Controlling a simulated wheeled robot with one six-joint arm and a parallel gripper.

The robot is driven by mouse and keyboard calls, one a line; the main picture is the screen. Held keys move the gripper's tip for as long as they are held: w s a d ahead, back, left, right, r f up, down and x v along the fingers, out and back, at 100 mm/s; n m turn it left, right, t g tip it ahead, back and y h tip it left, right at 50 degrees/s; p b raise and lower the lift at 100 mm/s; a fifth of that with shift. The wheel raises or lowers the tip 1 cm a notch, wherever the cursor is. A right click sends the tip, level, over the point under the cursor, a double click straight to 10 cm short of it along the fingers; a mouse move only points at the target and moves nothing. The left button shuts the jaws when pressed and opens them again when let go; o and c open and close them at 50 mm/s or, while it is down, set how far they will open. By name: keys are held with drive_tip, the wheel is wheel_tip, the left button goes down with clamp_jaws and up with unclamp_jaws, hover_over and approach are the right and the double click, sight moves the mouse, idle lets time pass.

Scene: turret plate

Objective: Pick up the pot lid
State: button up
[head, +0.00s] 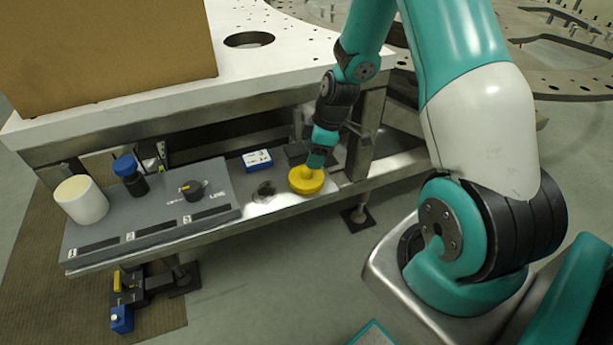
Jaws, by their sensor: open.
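A yellow round piece (306,181), which looks like the pot lid, sits on the metal shelf near its right end. It is a low disc with a raised part in its middle. My gripper (312,168) points down at it from above, with its tip at the raised part. The jaws are open; the fingers are small here, and I cannot tell whether they touch the lid or stand around its knob. The lid's upper back is partly hidden by the gripper.
A grey board (150,215) on the shelf holds a white cylinder (82,200), a dark bottle with a blue cap (125,165) and a dark knobbed piece (192,190). A blue box (257,160) stands left of the lid. The white plate (270,65) overhangs behind.

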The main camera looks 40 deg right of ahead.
sight(307, 175)
drive_tip(key=x, duration=0.5)
drive_tip(key=shift+w+a+f+p, duration=0.1)
drive_tip(key=shift+a+f+p, duration=0.1)
drive_tip(key=shift+f+p, duration=0.1)
drive_tip(key=shift+r, duration=0.1)
drive_tip(key=c, duration=1)
